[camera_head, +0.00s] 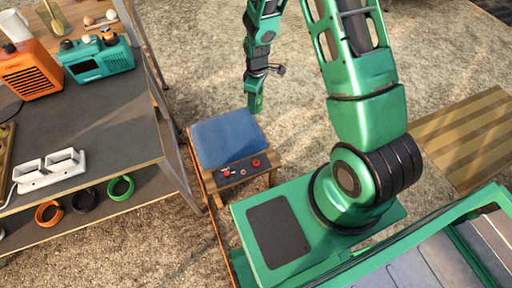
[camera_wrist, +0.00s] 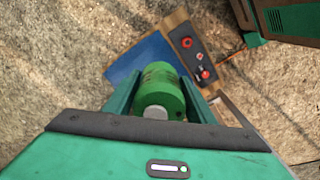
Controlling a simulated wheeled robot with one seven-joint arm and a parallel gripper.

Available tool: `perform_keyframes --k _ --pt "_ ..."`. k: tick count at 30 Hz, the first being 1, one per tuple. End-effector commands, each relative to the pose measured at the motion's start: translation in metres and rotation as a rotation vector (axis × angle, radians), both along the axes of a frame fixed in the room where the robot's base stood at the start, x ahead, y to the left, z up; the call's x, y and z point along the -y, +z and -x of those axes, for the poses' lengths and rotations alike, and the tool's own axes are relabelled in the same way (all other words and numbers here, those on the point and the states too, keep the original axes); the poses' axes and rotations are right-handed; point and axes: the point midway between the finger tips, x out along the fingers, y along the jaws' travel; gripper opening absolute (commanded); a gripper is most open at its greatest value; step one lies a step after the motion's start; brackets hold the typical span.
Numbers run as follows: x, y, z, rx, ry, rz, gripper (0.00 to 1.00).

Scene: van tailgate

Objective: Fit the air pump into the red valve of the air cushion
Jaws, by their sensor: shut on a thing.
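My gripper (camera_wrist: 160,100) is shut on a green cylindrical air pump (camera_wrist: 158,88) with a pale grey end facing the wrist camera. In the head view my gripper (camera_head: 257,98) hangs above the far right corner of the blue air cushion (camera_head: 226,138). The cushion also shows in the wrist view (camera_wrist: 122,70), partly hidden behind the pump. A dark panel (camera_head: 238,168) along its near edge carries a red ring (camera_wrist: 187,43), a red knob (camera_wrist: 205,74) and a small pale fitting between them. I cannot tell which red part is the valve. The pump is apart from the panel.
The cushion and panel rest on a low wooden stool (camera_head: 262,178). At left, a grey workbench (camera_head: 110,110) holds an orange unit (camera_head: 30,70) and a teal unit (camera_head: 98,57); coloured rings lie below. A wooden pallet-like surface (camera_head: 470,140) lies right. Gravel ground behind the stool is clear.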

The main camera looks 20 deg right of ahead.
Motion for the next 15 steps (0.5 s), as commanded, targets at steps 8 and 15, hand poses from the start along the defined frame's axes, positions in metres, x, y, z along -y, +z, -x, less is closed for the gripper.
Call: perform_keyframes --k 8,15 --pt "-0.015 -0.068 0.024 -0.006 0.578 0.001 0.18" --pt "-0.025 -0.122 0.05 -0.006 1.084 0.001 0.18"
